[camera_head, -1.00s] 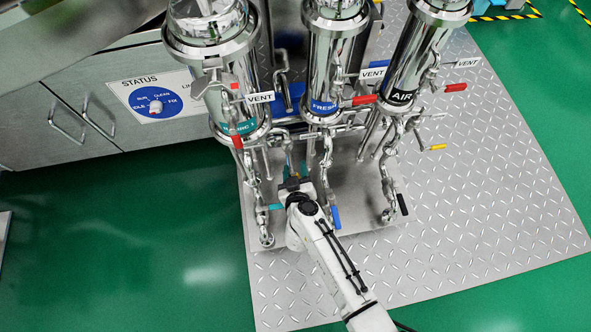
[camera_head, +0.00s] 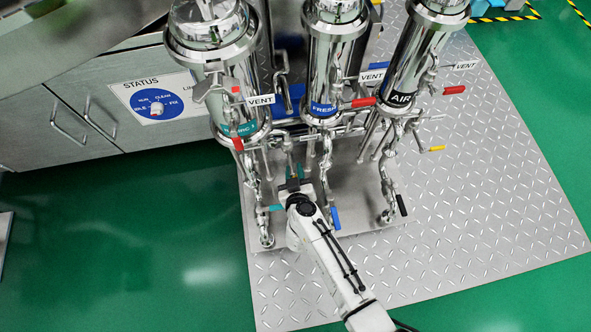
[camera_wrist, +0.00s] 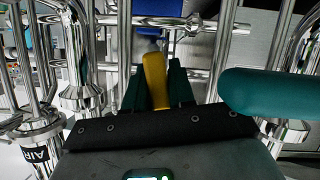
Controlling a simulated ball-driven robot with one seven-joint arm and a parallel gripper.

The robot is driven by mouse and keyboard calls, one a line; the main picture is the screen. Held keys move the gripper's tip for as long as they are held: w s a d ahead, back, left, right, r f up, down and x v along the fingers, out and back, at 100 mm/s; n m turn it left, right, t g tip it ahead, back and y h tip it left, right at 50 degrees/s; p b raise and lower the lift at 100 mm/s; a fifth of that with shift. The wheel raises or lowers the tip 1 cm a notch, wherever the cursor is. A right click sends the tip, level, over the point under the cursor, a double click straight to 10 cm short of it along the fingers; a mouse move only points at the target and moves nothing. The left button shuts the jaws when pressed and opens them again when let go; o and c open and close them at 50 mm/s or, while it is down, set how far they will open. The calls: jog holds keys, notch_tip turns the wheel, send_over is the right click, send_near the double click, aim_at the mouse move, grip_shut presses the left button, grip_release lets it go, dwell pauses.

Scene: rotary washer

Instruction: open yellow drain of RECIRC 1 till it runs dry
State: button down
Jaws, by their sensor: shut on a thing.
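The RECIRC 1 housing (camera_head: 222,95) is the steel cylinder at left with a teal label. My gripper (camera_head: 293,183) is low among the pipes, between this housing and the FRESH one. In the wrist view, a yellow handle (camera_wrist: 155,76) stands between the two dark fingers of my gripper (camera_wrist: 157,88), which are shut on it. The handle's far end meets a metal fitting below a blue part. In the head view this handle is hidden at my gripper. No flow of water can be made out.
A teal handle (camera_wrist: 265,92) is close on the right in the wrist view. Blue (camera_head: 335,218) and black (camera_head: 401,204) handles hang right of my gripper. The FRESH (camera_head: 333,65) and AIR (camera_head: 412,60) housings stand alongside. The tread plate (camera_head: 480,200) is clear at right.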

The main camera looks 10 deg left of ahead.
jog(key=shift+s+a+m+y+p, duration=0.15)
jog(key=shift+a+m+y+p, duration=0.45)
jog(key=shift+m+p, duration=0.4)
jog(key=shift+d, duration=0.1)
jog(key=c, duration=1)
grip_release()
jog(key=shift+c, duration=0.2)
jog(key=p+v, duration=0.6)
jog(key=v, duration=0.4)
jog(key=shift+s+d+r, duration=0.2)
jog(key=shift+s+r, duration=0.05)
jog(key=shift+r, duration=0.05)
